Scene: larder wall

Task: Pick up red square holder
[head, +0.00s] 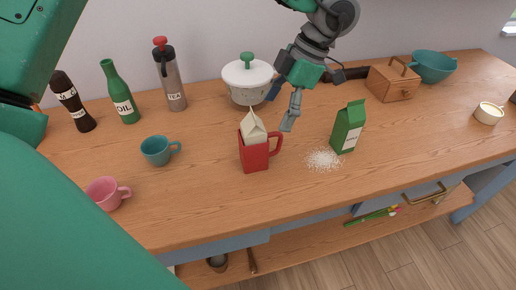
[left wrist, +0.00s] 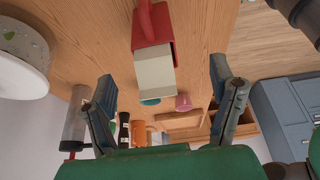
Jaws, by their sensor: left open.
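The red square holder (head: 254,156) stands upright on the wooden counter, with a handle on its right side. A cream carton (head: 252,129) with a peaked top sits inside it. My left gripper (head: 280,108) is above and just behind the holder's right side, its fingers apart and empty. In the left wrist view the red holder (left wrist: 152,27) and the cream carton (left wrist: 156,72) show between the open fingers (left wrist: 162,78), with a gap on both sides. The holder's inside is hidden by the carton. My right gripper is not in view.
A white pot (head: 247,84) stands behind the holder. A green carton (head: 347,127) and spilled white grains (head: 323,160) are to the right. A teal cup (head: 157,151) and pink cup (head: 105,194) are to the left. The counter in front of the holder is clear.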

